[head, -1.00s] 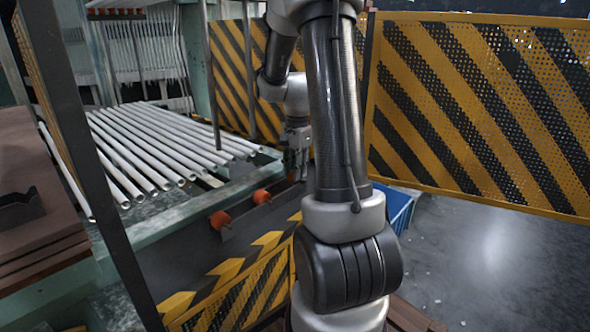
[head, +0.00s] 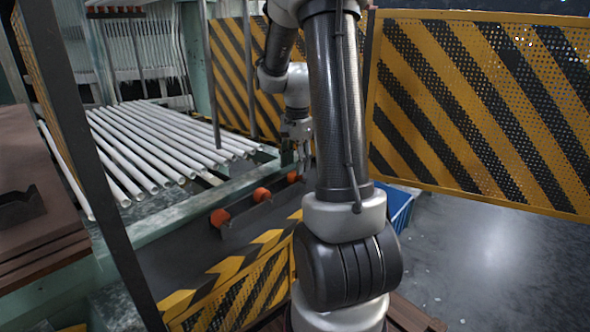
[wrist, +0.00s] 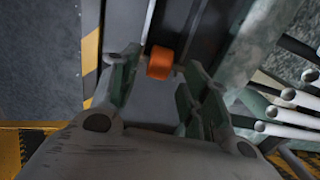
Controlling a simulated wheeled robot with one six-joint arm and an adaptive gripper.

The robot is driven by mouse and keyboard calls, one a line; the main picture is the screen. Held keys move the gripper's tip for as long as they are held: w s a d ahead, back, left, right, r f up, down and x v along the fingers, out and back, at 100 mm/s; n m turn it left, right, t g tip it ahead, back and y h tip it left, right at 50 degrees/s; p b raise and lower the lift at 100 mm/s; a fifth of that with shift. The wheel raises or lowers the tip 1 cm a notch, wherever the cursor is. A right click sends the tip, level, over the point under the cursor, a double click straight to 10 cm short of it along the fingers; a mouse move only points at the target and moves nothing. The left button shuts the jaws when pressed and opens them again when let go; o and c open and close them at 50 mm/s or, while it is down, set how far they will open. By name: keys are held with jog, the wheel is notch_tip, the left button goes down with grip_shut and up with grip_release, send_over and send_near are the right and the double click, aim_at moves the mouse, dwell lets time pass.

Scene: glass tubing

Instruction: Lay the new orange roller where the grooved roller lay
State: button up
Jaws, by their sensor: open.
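Three orange rollers show in the head view along a dark rail (head: 240,206) beside the conveyor: a near one (head: 219,217), a middle one (head: 261,194) and a far one (head: 292,177). My gripper (head: 300,153) is above the far roller, pointing down, with its fingers open. In the wrist view an orange roller (wrist: 160,63) lies on the dark rail, in line with the gap between my open fingertips (wrist: 164,75); the fingers look clear of it. I cannot make out a grooved roller in either view.
White glass tubes (head: 150,150) lie in a row on the conveyor left of the rail. Striped yellow-black guard panels (head: 470,110) stand behind and right. A blue bin (head: 399,208) is right of my arm. A thin post stands near the conveyor.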

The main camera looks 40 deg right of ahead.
notch_tip(320, 180, up, 10)
jog(key=s+a+r+n+t, duration=0.2)
jog(key=s+a+n+t, duration=0.2)
jog(key=s+a+n, duration=1.2)
jog(key=shift+s+r, duration=0.4)
jog(key=shift+s, duration=0.55)
